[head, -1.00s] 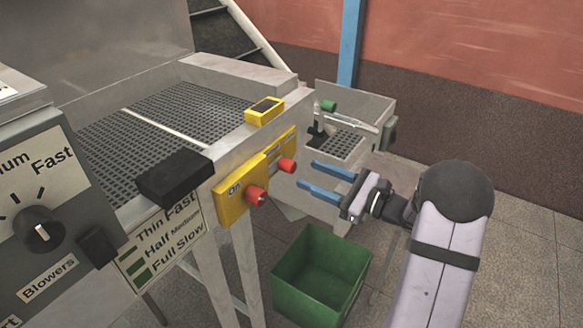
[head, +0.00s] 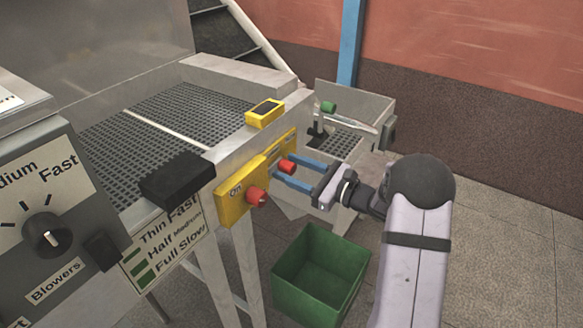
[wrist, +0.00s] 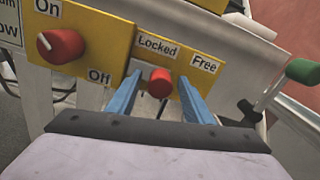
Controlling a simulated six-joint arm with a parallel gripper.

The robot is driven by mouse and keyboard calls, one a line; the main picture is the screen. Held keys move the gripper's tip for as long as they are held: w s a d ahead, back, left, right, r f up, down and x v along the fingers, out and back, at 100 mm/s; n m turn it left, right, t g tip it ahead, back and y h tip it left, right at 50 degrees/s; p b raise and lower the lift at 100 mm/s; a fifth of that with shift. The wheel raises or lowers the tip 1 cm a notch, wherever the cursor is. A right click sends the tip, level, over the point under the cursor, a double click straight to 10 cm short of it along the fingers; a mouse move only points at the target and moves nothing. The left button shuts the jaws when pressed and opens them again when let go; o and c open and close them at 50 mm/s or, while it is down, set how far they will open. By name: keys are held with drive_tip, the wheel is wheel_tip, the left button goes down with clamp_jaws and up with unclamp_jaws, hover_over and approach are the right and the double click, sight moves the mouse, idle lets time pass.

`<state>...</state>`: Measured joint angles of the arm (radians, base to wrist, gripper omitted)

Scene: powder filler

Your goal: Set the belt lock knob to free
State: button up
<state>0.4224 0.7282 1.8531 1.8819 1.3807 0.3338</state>
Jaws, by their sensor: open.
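The belt lock knob (wrist: 160,83) is the red knob on the yellow panel below the "Locked" label, with "Free" to its right. It also shows in the head view (head: 287,167). Where its pointer aims cannot be made out. My gripper (wrist: 158,93) is open, its two blue fingers reaching toward the panel with one on each side of the knob. In the head view my gripper (head: 290,172) is at the right knob. Whether the fingers touch the knob cannot be told.
A second red knob (wrist: 61,46), labelled On and Off, sits to the left on the panel. A green-tipped lever (wrist: 302,72) stands to the right. A green bin (head: 320,272) is on the floor below. A grey tray (head: 355,100) lies beyond the panel.

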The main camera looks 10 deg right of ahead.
clamp_jaws()
drive_tip(key=shift+w+d+b, duration=0.6)
drive_tip(key=shift+w+d, duration=0.7)
drive_tip(key=shift+d, duration=0.05)
drive_tip(key=shift+w+d+r, duration=0.1)
drive_tip(key=shift+w+d, duration=0.1)
drive_tip(key=shift+d, duration=0.05)
unclamp_jaws()
drive_tip(key=shift+w+d, duration=0.1)
drive_tip(key=b+v, duration=0.1)
drive_tip(key=v, duration=0.6)
drive_tip(key=shift+b, duration=0.35)
